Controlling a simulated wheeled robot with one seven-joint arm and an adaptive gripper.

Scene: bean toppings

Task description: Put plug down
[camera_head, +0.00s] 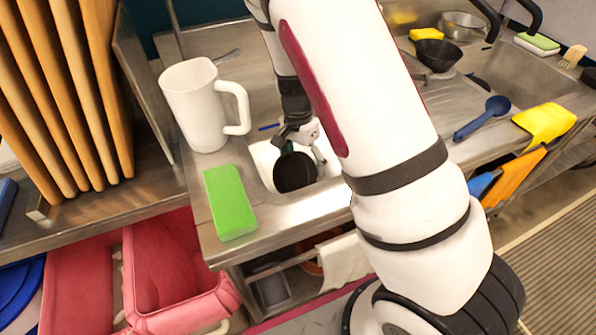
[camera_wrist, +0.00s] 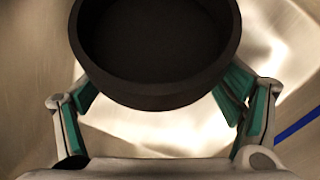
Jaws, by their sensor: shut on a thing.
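The plug (camera_head: 296,172) is a black round cup-like piece, held at the small sink basin (camera_head: 262,158) in the steel counter. In the wrist view the plug (camera_wrist: 155,50) fills the upper middle, with its dark hollow facing the camera. My gripper (camera_head: 304,138) reaches down into the basin. Its green-padded fingers (camera_wrist: 165,95) sit on both sides of the plug and are shut on it. Bright basin surface shows around and below the plug. I cannot tell whether the plug touches the basin floor, and the drain is not visible.
A white pitcher (camera_head: 197,105) and a green sponge (camera_head: 230,202) stand left of the basin. A blue ladle (camera_head: 484,118) and yellow cloth (camera_head: 545,124) lie to the right. A black bowl (camera_head: 438,54) is at the back. A blue strip (camera_wrist: 298,122) shows beside my gripper.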

